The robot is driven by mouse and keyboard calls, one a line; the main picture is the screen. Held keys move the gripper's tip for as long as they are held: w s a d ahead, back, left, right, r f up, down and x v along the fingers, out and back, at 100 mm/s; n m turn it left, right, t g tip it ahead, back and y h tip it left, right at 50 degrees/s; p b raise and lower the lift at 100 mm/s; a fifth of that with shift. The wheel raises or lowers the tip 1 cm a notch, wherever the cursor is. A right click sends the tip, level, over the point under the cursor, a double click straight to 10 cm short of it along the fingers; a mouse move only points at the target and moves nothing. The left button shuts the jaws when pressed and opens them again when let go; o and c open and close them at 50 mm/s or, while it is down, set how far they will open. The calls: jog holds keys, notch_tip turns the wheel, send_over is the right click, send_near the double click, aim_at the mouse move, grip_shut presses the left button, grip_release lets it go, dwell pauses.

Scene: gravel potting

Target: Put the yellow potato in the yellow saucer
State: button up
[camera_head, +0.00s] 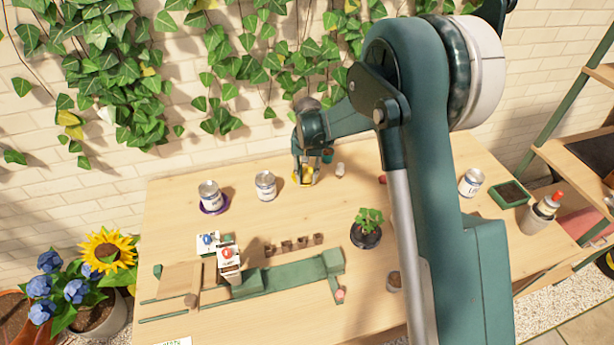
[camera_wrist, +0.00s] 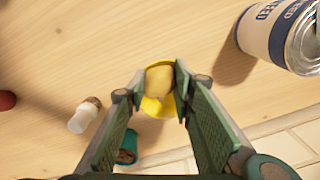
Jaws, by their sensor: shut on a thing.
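The yellow potato (camera_wrist: 159,80) is between the fingertips of my gripper (camera_wrist: 157,90) in the wrist view, and the gripper is shut on it. The yellow saucer (camera_wrist: 152,107) shows right behind and below the potato, partly hidden by it and the fingers. In the head view my gripper (camera_head: 303,170) points down at the far middle of the table, over the yellow saucer (camera_head: 304,182). The potato is too small to tell apart there. I cannot tell whether the potato touches the saucer.
A can (camera_head: 265,186) stands just left of my gripper. A small white bottle (camera_head: 340,170) and a teal pot (camera_head: 327,156) are close on the right. Another can sits on a purple saucer (camera_head: 226,206) farther left. A potted plant (camera_head: 367,228) stands nearer the front.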

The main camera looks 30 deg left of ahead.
aim_at(308, 175)
jog(key=o, duration=0.9)
jog(key=shift+r, duration=0.1)
jog(key=shift+r+p, duration=0.6)
jog(key=shift+r, duration=0.1)
notch_tip(308, 175, up, 12)
jog(key=shift+f, duration=0.25)
jog(key=shift+w+d, duration=0.1)
jog(key=shift+d, duration=0.05)
